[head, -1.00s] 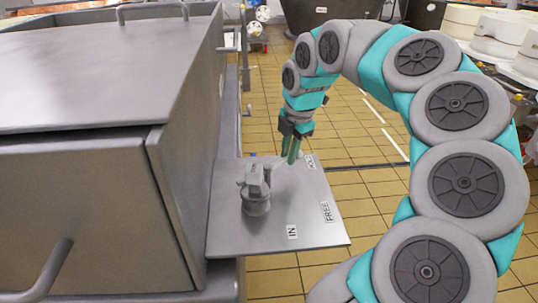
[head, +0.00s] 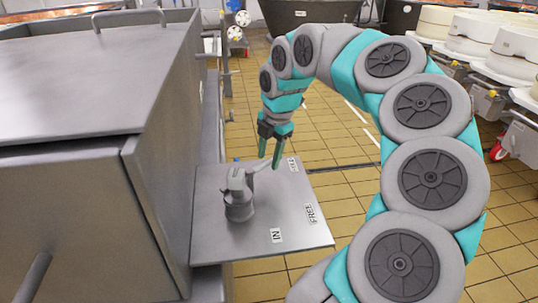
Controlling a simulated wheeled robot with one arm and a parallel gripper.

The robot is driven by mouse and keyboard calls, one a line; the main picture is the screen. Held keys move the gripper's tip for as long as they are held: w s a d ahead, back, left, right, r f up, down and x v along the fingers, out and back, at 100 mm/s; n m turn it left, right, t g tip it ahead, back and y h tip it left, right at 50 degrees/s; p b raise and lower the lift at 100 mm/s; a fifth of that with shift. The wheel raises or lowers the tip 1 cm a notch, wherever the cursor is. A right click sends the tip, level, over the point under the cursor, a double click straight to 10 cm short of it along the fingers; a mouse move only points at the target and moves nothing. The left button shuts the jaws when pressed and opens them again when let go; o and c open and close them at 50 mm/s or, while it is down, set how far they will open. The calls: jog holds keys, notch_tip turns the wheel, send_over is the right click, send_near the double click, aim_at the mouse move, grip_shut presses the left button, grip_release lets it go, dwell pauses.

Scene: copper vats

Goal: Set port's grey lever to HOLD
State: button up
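The grey lever (head: 262,166) sits on a round grey hub (head: 238,197) on a flat metal plate (head: 215,245). It points from the hub to the upper right, toward the far label. That label (head: 293,164) is small and hard to read. The FREE label (head: 311,213) is at the plate's right edge and the IN label (head: 277,235) is nearer to me. My gripper (head: 271,160) points down at the lever's outer end. Its two green fingers are apart, one on each side of the lever tip as seen from here. I cannot tell whether they touch it.
A large grey metal cabinet (head: 85,75) with a handle fills the left, right beside the plate. My arm curves over from the right. Tiled floor (head: 345,215) lies open beyond the plate. White round tubs (head: 475,32) on wheeled stands line the far right.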

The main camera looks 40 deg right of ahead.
notch_tip(320, 180, up, 8)
jog(key=s, duration=0.1)
jog(key=shift+s+f, duration=0.15)
jog(key=shift+s, duration=0.1)
dwell(0.4)
dwell(0.5)
